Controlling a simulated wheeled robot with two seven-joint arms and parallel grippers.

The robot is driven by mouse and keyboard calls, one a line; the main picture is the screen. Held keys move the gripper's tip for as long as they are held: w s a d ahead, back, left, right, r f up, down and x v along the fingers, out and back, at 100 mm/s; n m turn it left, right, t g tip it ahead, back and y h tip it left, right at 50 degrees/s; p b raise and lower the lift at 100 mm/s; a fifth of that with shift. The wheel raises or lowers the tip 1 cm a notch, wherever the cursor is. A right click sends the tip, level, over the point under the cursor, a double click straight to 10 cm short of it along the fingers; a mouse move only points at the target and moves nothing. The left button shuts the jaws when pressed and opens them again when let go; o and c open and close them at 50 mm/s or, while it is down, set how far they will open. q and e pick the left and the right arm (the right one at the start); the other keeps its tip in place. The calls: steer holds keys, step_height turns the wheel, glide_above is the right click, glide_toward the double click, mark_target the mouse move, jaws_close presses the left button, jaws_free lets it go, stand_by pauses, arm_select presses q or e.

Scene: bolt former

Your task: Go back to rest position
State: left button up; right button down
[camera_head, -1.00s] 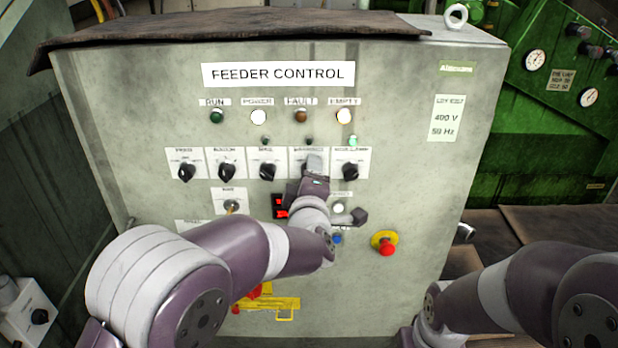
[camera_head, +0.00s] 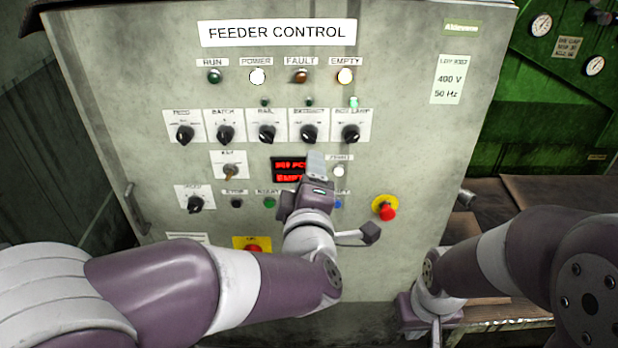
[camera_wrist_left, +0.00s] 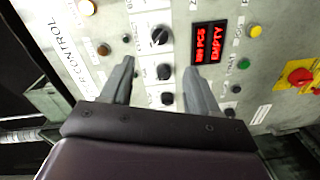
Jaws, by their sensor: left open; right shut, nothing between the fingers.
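The grey feeder control cabinet (camera_head: 400,130) fills the middle of the head view. My left arm comes in from the left, and its gripper (camera_head: 316,163) is in front of the panel, just right of the red-lit display (camera_head: 286,170) and overlapping its edge. In the left wrist view, my left gripper (camera_wrist_left: 157,75) has its two fingers wide apart, with only panel knobs visible behind the gap. Contact with the panel cannot be told. My right gripper (camera_head: 436,332) points down at the bottom edge, right of the cabinet's lower part. It is shut and empty, its tips partly cut off.
The row of black rotary knobs (camera_head: 268,134) lies above my left gripper. A red emergency stop (camera_head: 388,212) on a yellow base is to its right. A brown surface (camera_head: 555,200) and green machine (camera_head: 530,120) are at the right. A door handle (camera_head: 130,203) projects at the cabinet's left.

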arm_select(q)
steer(key=s+d+f+m+g+h+p, duration=0.1)
steer(key=s+d+f+m+g+h, duration=0.4)
steer(key=f+m+g, duration=0.45)
steer(key=s+a+f+m+p, duration=0.2)
steer(key=s+a+m+p, duration=0.1)
steer(key=s+a+m, duration=0.15)
steer(key=s+a+g+y+p, duration=0.2)
steer(key=s+a+g, duration=0.1)
steer(key=a, duration=0.6)
steer(key=s+a+g+y+p, duration=0.3)
steer(key=a, duration=0.6)
steer(key=shift+s+a+r+m+p, duration=0.25)
steer(key=shift+a+r+m+p, duration=0.05)
steer(key=shift+a+r+m, duration=0.1)
